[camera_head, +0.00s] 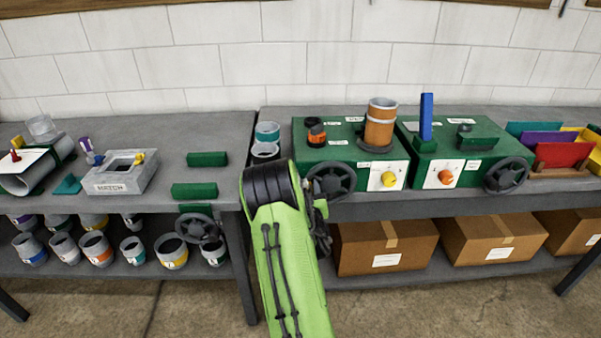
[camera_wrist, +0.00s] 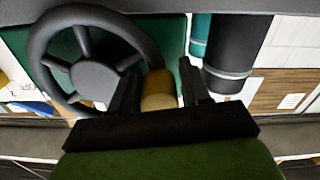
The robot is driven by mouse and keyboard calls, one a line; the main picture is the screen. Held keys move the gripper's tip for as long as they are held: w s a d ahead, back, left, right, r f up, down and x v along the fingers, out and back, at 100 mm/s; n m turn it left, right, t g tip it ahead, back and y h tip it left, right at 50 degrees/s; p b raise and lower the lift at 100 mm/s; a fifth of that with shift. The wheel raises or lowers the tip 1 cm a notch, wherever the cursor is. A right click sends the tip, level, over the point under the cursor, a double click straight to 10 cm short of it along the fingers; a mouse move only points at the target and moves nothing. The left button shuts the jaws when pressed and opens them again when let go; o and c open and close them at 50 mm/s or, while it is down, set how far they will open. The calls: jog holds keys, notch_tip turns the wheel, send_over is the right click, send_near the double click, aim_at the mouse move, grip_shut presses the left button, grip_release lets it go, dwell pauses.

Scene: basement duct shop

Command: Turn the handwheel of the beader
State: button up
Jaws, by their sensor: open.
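Two green machines stand on the right bench, each with a dark handwheel at its front; I cannot read which label says beader. My gripper (camera_head: 322,212) is in front of the left machine (camera_head: 350,146), just below its handwheel (camera_head: 332,181). In the wrist view the spoked handwheel (camera_wrist: 96,82) fills the upper left. A tan, knob-like handle (camera_wrist: 158,91) by its rim lies between the fingers of my gripper (camera_wrist: 162,88). The fingers are apart; whether either touches the handle I cannot tell.
The right machine (camera_head: 455,150) has a second handwheel (camera_head: 509,175). A third handwheel (camera_head: 199,228) hangs at the left bench's front. An orange-brown cylinder (camera_head: 380,124) stands on the left machine. Cardboard boxes (camera_head: 385,246) fill the lower shelf. Bare floor (camera_head: 420,310) lies in front.

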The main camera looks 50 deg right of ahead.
jog(key=shift+w+d, duration=0.15)
jog(key=shift+d, duration=0.05)
jog(key=shift+r, duration=0.1)
jog(key=shift+a, duration=0.1)
grip_shut()
jog(key=shift+r+m+p, duration=0.3)
jog(key=shift+p, duration=0.05)
